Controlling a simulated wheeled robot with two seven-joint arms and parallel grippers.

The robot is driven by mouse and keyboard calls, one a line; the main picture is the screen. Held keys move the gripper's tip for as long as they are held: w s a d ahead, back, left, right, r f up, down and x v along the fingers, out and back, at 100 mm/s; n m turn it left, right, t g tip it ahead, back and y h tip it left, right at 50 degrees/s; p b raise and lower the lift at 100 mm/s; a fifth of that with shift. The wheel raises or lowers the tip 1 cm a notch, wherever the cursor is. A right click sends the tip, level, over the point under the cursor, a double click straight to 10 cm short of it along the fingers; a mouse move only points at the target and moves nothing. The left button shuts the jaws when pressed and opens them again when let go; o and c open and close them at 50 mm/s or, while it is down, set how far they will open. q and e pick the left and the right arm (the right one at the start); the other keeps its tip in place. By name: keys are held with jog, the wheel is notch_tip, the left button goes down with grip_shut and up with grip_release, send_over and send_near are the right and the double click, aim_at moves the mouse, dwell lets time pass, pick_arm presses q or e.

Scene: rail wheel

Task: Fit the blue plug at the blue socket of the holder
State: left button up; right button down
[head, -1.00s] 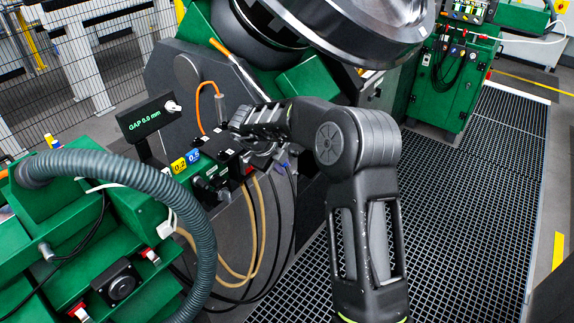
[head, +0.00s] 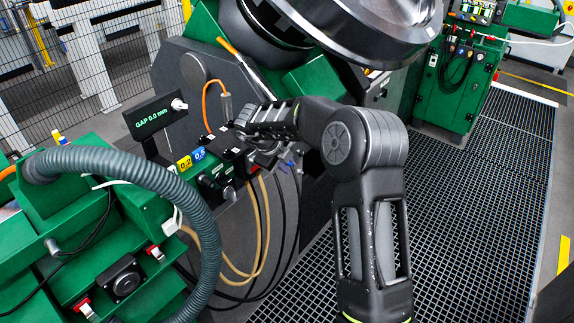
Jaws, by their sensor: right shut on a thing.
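The holder (head: 218,176) is a dark, green-edged block left of centre, with a yellow 0.2 label and a blue 0.5 label (head: 199,154) on its upper edge. My right gripper (head: 262,157) is at the holder's right end, mostly hidden under its own dark wrist. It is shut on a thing. A small blue-violet bit, likely part of the blue plug (head: 291,164), shows at the gripper's right side. The blue socket cannot be made out, and I cannot tell whether the plug touches it. My left gripper is out of view.
A display reading GAP 0.0 mm (head: 157,116) stands behind the holder. Tan and black cables (head: 262,225) hang below it. A thick grey hose (head: 190,205) arches at the left. A large metal wheel (head: 350,22) is above. Open grating (head: 470,215) lies to the right.

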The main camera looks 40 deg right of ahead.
jog(key=shift+w+a, duration=0.1)
jog(key=shift+w, duration=0.25)
dwell(0.6)
jog(key=shift+w, duration=0.3)
jog(key=shift+w+a, duration=0.2)
jog(key=shift+w, duration=0.2)
jog(key=c, duration=1.3)
grip_release()
jog(key=shift+c, duration=0.2)
jog(key=shift+a, duration=0.1)
jog(key=b+v, duration=0.1)
jog(key=v, duration=0.6)
jog(key=shift+r+b, duration=0.3)
jog(key=shift+r, duration=0.1)
jog(key=shift+s, duration=0.1)
